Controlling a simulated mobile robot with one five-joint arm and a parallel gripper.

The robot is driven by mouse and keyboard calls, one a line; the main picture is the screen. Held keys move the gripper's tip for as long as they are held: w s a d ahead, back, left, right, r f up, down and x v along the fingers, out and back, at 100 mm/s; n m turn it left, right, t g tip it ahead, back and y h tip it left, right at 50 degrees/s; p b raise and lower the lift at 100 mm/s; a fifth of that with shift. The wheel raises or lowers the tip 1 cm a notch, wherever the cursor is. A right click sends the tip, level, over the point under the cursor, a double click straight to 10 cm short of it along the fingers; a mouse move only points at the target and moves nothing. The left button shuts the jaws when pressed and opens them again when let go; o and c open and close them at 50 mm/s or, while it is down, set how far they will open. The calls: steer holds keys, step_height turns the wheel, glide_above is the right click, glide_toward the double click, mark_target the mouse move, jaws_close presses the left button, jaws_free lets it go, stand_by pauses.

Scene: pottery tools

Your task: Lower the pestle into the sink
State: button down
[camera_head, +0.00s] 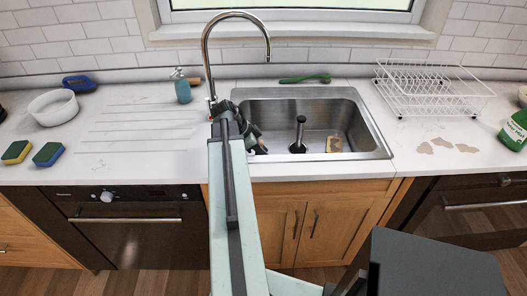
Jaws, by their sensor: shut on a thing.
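My gripper (254,138) is over the left part of the steel sink (370,132), seen from behind past my arm. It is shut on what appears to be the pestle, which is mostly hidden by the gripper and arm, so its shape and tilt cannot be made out. The sink basin is open at the top. A dark upright thing with a knobbed top (299,133) stands in the basin, to the right of my gripper and apart from it. A small tan block (334,144) lies in the basin at the right.
A tall curved tap (207,62) rises behind my arm. A green tool (304,79) lies behind the sink. A white dish rack (432,92) and a green bottle (516,130) stand right. A white bowl (54,107) and sponges (48,154) are left.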

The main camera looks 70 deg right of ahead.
steer(key=c, duration=1.1)
jaws_free()
steer(key=shift+o, duration=0.2)
steer(key=p+v, duration=0.6)
steer(key=v, duration=0.1)
steer(key=shift+r+p, duration=0.3)
steer(key=shift+r, duration=0.05)
steer(key=shift+w+a, duration=0.1)
steer(key=shift+w, duration=0.05)
